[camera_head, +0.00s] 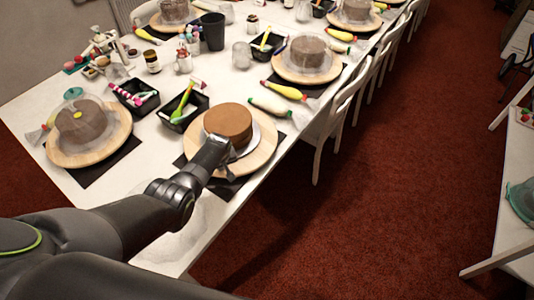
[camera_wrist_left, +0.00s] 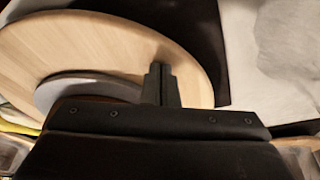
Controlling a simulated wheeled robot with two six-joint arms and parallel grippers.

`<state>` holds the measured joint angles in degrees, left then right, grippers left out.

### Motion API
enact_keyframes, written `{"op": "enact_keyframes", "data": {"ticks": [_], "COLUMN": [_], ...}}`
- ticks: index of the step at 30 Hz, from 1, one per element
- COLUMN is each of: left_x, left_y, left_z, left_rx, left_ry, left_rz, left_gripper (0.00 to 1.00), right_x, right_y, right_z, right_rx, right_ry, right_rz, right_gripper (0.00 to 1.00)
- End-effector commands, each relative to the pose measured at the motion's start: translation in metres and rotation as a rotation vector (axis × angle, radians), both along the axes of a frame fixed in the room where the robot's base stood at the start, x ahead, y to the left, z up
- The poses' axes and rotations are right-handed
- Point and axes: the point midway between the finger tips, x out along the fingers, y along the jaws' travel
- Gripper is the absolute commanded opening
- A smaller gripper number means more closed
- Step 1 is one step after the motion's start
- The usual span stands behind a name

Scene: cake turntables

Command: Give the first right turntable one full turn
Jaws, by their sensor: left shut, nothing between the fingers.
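The nearest turntable on the right side of the table has a round pale wooden top (camera_head: 262,155). A brown cake (camera_head: 228,121) stands on it on a pale grey disc. The wooden top also fills the upper left of the left wrist view (camera_wrist_left: 95,45), with the grey disc (camera_wrist_left: 85,84) at its middle. My left gripper (camera_head: 226,168) reaches over the near edge of this turntable, beside the cake. In the left wrist view its fingers (camera_wrist_left: 161,84) are shut together and empty, just over the wood. I cannot tell whether they touch it. My right gripper is not in view.
Another turntable (camera_head: 65,158) with a covered cake stands to the left, and one more (camera_head: 310,76) farther along the right side. A black tray (camera_head: 176,122) and a piping bag (camera_head: 270,107) lie near the turntable. A white chair (camera_head: 345,105) stands at the table's right side.

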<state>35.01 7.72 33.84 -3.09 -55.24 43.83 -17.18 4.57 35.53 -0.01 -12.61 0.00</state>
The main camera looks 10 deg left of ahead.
Motion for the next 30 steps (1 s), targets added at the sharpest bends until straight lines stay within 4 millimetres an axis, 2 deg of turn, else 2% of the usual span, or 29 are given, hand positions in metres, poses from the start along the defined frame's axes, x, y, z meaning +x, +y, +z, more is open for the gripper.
{"op": "enact_keyframes", "data": {"ticks": [3,8,20,23,30], "left_x": [0.004,0.008,0.009,0.013,0.033], "left_y": [-0.020,-0.039,-0.044,-0.051,-0.081], "left_z": [-0.002,-0.001,0.000,-0.003,-0.005], "left_rx": [-0.002,-0.001,0.001,-0.001,0.000], "left_ry": [0.001,0.000,0.001,0.000,-0.002], "left_rz": [-0.002,-0.001,0.000,-0.001,-0.002], "left_gripper": [0.00,0.00,0.00,0.00,0.00], "right_x": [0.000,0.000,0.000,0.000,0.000], "right_y": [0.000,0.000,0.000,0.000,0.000], "right_z": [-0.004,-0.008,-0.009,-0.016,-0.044], "right_rx": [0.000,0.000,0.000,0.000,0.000], "right_ry": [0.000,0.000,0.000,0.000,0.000], "right_rz": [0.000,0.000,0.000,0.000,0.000], "right_gripper": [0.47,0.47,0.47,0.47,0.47]}}
